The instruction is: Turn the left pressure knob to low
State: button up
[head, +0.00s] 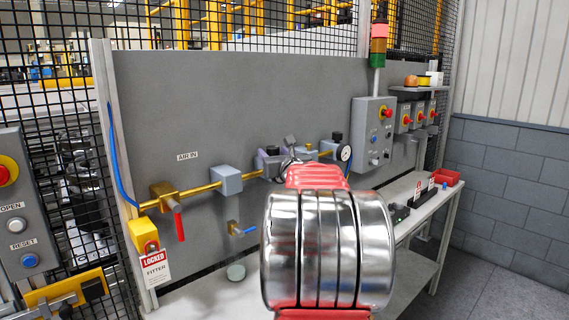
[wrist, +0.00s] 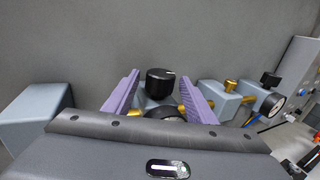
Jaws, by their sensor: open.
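The left pressure knob (wrist: 160,82) is a black round cap with a small pale mark near its top edge. It stands upright on a grey-blue regulator body in the wrist view. My gripper (wrist: 160,75) is open, with one purple finger on each side of the knob and a visible gap on both sides. A dark round gauge below the knob is mostly hidden by my gripper body. In the head view my gripper (head: 277,153) is at the pipe line, and my arm hides much of the knob's surroundings. I cannot read the knob's setting.
A second black knob (wrist: 270,79) and its white gauge (wrist: 277,104) stand to the right. A grey-blue block (wrist: 36,112) is at the left. The grey panel (head: 230,95) rises close behind. A red-handled valve (head: 180,225) hangs farther left on the brass pipe.

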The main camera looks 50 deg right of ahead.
jog(key=v, duration=1.3)
jog(key=shift+f, duration=0.1)
notch_tip(320, 180, down, 11)
jog(key=s+d+n+g, duration=0.15)
jog(key=n+g, duration=0.55)
jog(key=n, duration=0.8)
jog(key=w+a+r+n+t, duration=0.3)
jog(key=w+r+n, duration=0.2)
jog(key=n, duration=0.5)
jog(key=w+a+r+n+t, duration=0.4)
jog(key=w+r+n, duration=0.2)
jog(key=n, duration=0.5)
jog(key=shift+w+r+y, duration=0.15)
jog(key=shift+w+y, duration=0.05)
jog(key=shift+y, duration=0.1)
